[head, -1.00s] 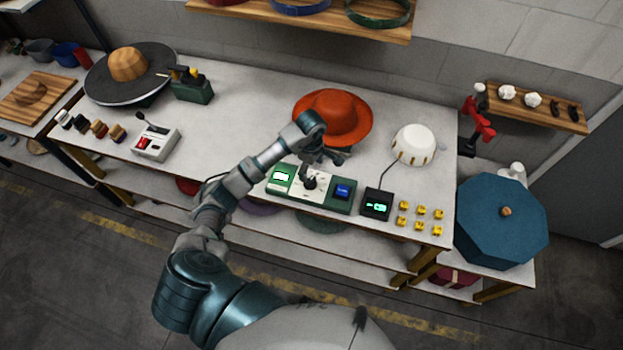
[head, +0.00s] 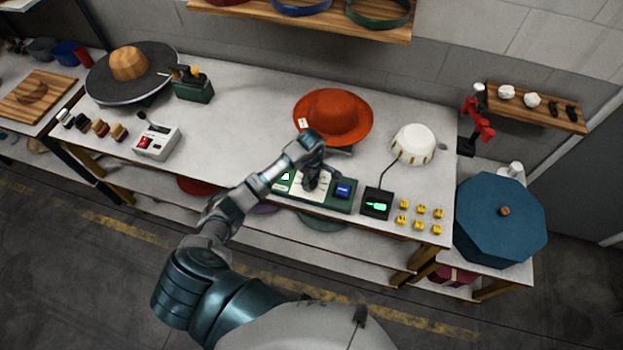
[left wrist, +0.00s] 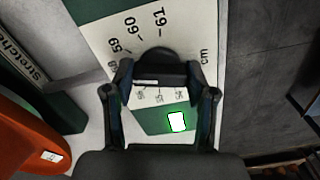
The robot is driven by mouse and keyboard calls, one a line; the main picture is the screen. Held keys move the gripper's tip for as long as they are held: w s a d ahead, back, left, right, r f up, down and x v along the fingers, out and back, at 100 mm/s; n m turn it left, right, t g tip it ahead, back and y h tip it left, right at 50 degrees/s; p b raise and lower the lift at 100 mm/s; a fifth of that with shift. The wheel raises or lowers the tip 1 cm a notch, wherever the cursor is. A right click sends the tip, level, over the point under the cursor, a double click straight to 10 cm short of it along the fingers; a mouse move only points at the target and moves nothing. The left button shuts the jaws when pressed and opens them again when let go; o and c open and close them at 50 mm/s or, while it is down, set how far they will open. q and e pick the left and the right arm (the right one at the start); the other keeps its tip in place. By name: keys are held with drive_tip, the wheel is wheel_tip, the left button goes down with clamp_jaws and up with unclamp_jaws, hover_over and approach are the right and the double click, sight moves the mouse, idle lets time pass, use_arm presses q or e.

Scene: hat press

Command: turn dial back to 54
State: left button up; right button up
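A green control box (head: 330,200) with a white scale plate stands near the front edge of the bench. My left gripper (head: 312,182) is lowered over its black dial. In the left wrist view the dial (left wrist: 160,62) lies between the two fingertips of my left gripper (left wrist: 160,82). I cannot tell whether the fingers press on it. Marks 59, 60 and 61 with "cm" show on the scale plate (left wrist: 110,25). Smaller marks show below the dial, too small to read surely. The lit display (left wrist: 177,122) is unreadable. My right gripper is not in view.
A blue button (head: 343,190) is right of the dial. A black box with a green screen (head: 377,204) and several yellow pieces (head: 420,219) are farther right. An orange hat (head: 333,115) stands behind the gripper, a white dome (head: 412,142) to its right.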

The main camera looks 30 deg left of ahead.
use_arm(q)
drive_tip(key=shift+w+a+n+b, duration=0.1)
drive_tip(key=shift+a+n+b, duration=0.05)
drive_tip(key=shift+n+b, duration=1.25)
drive_tip(key=shift+n, duration=0.4)
drive_tip(key=n+b, duration=0.1)
drive_tip(key=n, duration=0.3)
drive_tip(key=shift+n, duration=0.3)
drive_tip(key=n, duration=0.3)
drive_tip(key=shift+w+r+n, duration=0.1)
drive_tip(key=shift+n, duration=0.2)
drive_tip(key=n, duration=0.6)
drive_tip(key=shift+r, duration=0.1)
drive_tip(key=n, duration=0.6)
drive_tip(key=shift+w+a+n+p, duration=0.1)
drive_tip(key=shift+n+p, duration=0.2)
